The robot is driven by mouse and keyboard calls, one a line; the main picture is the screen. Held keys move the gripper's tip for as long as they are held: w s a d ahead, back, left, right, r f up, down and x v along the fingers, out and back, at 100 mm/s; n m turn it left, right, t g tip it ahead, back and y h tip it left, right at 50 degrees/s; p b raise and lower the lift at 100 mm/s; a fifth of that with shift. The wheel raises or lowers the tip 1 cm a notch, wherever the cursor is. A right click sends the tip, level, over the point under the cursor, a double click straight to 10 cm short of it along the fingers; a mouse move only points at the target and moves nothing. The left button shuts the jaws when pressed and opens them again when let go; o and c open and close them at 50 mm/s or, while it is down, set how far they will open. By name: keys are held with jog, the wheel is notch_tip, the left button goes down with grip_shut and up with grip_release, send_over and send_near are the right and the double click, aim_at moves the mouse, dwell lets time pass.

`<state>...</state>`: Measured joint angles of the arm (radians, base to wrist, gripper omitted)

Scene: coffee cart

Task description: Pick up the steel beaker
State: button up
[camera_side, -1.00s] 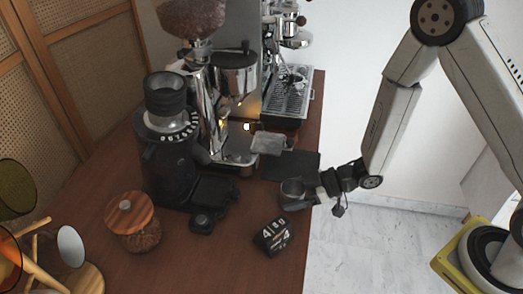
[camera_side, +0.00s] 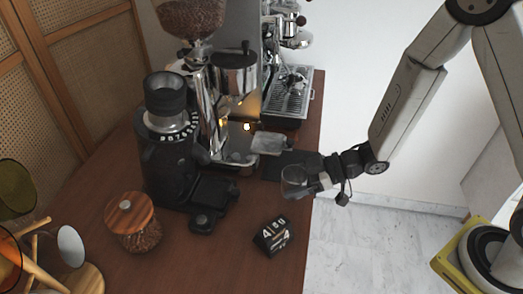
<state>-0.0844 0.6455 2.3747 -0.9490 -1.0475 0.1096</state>
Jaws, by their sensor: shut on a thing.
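My gripper (camera_side: 309,181) reaches in from the right and is shut on the beaker. The beaker looks upright and a little above the table; the exact gap below it cannot be told. The jaws partly hide the beaker's right side.
A dark mat (camera_side: 283,165) lies behind the beaker. A black flip clock (camera_side: 273,236) stands in front. A black grinder (camera_side: 168,150), a wooden-lidded jar (camera_side: 133,222) and an espresso machine (camera_side: 288,95) occupy the left and back. The table's right edge is close.

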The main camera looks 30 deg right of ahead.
jog(key=shift+r, duration=2.7)
jog(key=shift+w+d+r, duration=0.25)
jog(key=shift+d+r, duration=0.1)
jog(key=shift+r, duration=0.35)
jog(key=w+d+r+m+t+h, duration=0.1)
jog(key=d+r+m+t+h, duration=0.2)
jog(key=r, duration=0.5)
jog(key=shift+w+d+m, duration=0.25)
jog(key=shift+d+m, duration=0.25)
jog(key=shift+d, duration=0.75)
jog(key=shift+w, duration=0.1)
